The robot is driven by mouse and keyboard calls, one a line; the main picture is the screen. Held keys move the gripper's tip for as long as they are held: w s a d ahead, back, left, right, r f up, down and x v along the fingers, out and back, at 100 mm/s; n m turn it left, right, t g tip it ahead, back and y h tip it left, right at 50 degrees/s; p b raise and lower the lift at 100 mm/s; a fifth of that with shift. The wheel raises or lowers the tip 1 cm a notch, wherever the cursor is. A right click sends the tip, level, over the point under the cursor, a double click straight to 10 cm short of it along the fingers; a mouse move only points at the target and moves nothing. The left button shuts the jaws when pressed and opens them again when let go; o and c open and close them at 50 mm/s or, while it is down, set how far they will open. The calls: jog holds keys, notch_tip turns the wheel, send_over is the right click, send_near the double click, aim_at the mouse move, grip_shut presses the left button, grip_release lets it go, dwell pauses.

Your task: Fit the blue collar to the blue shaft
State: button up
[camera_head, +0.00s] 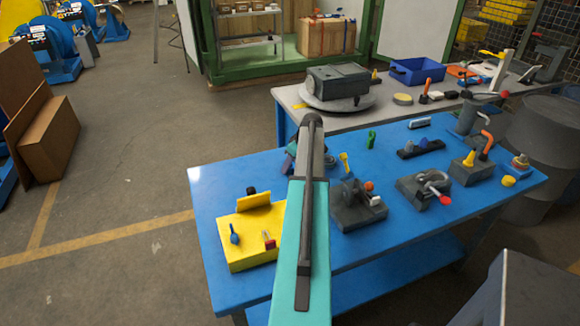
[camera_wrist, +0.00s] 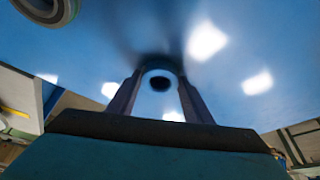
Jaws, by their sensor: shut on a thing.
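In the wrist view my gripper (camera_wrist: 160,77) is shut on a pale blue piece with a round dark hole, which looks like the blue collar (camera_wrist: 160,102). The collar sits between the two dark fingers, with a blue surface beyond it. In the head view my teal arm reaches over the blue table and hides most of the gripper and the collar. A dark block (camera_head: 421,149) on the table carries small blue parts (camera_head: 423,143). I cannot tell for sure which part is the blue shaft.
A yellow fixture (camera_head: 247,236) stands on the blue table (camera_head: 212,184) left of my arm. Dark fixtures (camera_head: 357,206) with coloured knobs stand right of it. A grey bench (camera_head: 290,98) is behind. In the wrist view a dark ring-shaped part (camera_wrist: 45,9) shows at upper left.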

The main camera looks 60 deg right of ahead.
jog(key=shift+r, duration=0.2)
notch_tip(320, 180, up, 10)
jog(key=b, duration=0.3)
jog(key=shift+f, duration=0.15)
dwell(0.7)
jog(key=w+a+r, duration=0.2)
jog(key=w+a, duration=0.4)
jog(key=a, duration=0.5)
jog(key=w+a+r+n+b, duration=0.1)
jog(key=w+a, duration=0.6)
jog(key=a, duration=0.5)
jog(key=w+a+r, duration=0.2)
jog(key=w+a, duration=0.4)
jog(key=a, duration=0.5)
jog(key=s+a+r+b, duration=0.1)
jog(key=a+r, duration=0.1)
jog(key=a, duration=3.3)
jog(key=shift+a+r, duration=0.15)
jog(key=shift+r, duration=0.2)
jog(key=shift+s, duration=0.1)
